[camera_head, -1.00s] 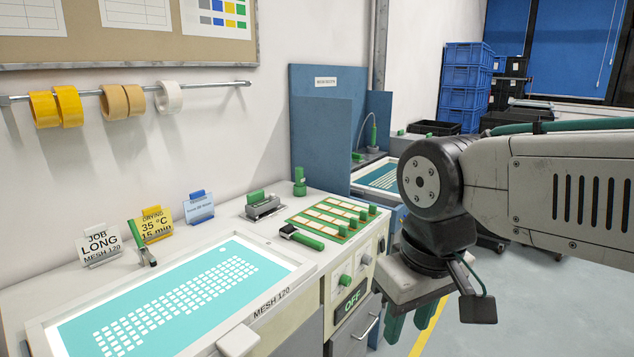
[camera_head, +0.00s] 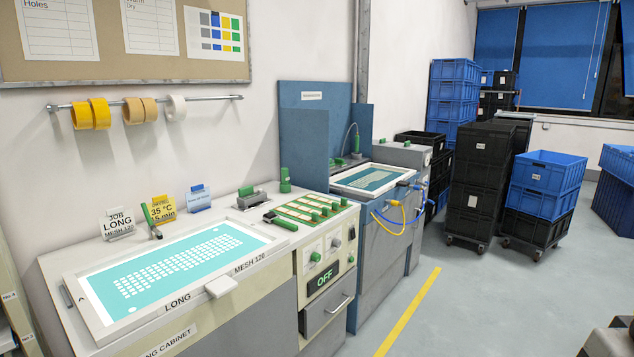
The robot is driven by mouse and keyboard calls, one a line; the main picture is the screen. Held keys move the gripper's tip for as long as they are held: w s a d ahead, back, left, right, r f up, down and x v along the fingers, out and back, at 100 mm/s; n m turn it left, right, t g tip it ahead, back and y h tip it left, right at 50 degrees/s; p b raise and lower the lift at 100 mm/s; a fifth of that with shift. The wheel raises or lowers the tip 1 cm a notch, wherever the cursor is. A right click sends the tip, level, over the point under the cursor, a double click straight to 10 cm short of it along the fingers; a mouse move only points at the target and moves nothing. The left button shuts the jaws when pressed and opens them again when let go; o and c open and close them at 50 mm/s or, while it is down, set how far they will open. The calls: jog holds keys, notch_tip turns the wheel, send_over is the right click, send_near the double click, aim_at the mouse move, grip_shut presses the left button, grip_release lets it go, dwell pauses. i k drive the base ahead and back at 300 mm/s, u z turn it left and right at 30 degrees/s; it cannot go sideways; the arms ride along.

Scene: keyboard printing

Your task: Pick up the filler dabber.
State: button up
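No label marks the filler dabber, and I cannot tell for sure which tool it is. A small upright green piece (camera_head: 285,180) stands at the back right of the printing cabinet's top. A tool with a green handle and dark head (camera_head: 280,221) lies in front of the green tray. A slim green-tipped tool (camera_head: 154,228) leans by the yellow drying card. A grey block with a green grip (camera_head: 250,197) sits behind the screen. My gripper is out of view.
The framed screen (camera_head: 73,282) covers the cabinet's left part. The green tray (camera_head: 306,226) holds pale strips. A blue panel (camera_head: 303,135) stands behind. Crate stacks (camera_head: 480,190) stand right. The floor (camera_head: 450,315) in front is open.

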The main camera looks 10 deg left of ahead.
aim_at(284, 172)
jog(key=z, duration=0.45)
jog(key=i, duration=2.6)
jog(key=u, duration=1)
jog(key=i, duration=0.8)
jog(key=u, duration=1.1)
jog(key=i, duration=0.35)
jog(key=u, duration=0.3)
